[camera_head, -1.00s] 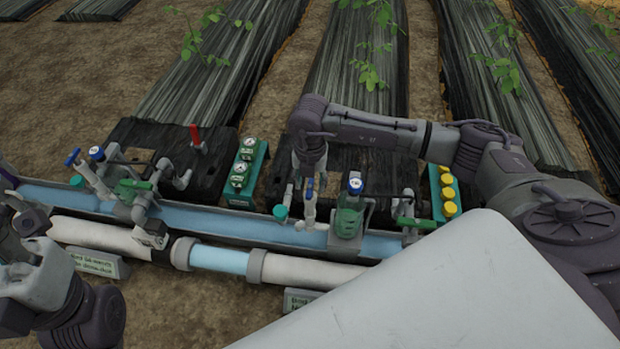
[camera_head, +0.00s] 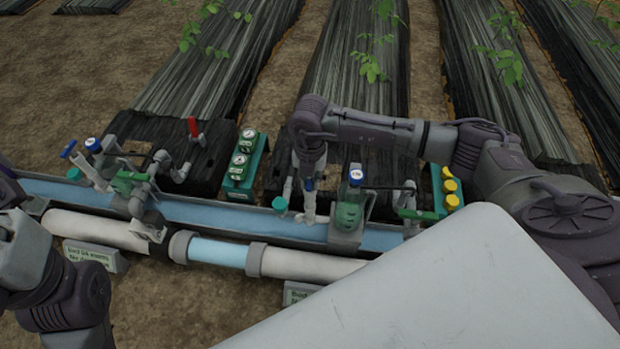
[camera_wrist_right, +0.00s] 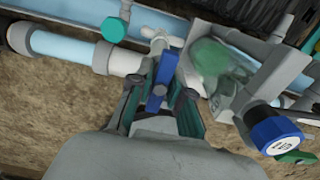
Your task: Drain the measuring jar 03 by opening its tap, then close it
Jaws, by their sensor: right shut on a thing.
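The measuring jar (camera_head: 349,211) is clear, holds green liquid and has a blue cap with a white label (camera_head: 356,174). In the right wrist view the jar (camera_wrist_right: 210,65) is right of my fingers, and its cap (camera_wrist_right: 276,132) seems to read 03 upside down. My right gripper (camera_head: 309,182) is just left of the jar. It is shut on the blue tap handle (camera_wrist_right: 163,80), which sits between its fingertips (camera_wrist_right: 162,92) on a pale grey fitting. Whether liquid flows is not visible. Parts of my left arm show at the left edge, without its fingers.
A teal cap (camera_head: 281,204) is left of the tap. A green box with gauges (camera_head: 242,165) and yellow knobs (camera_head: 450,187) flank the area. Another valve group (camera_head: 130,183) stands left.

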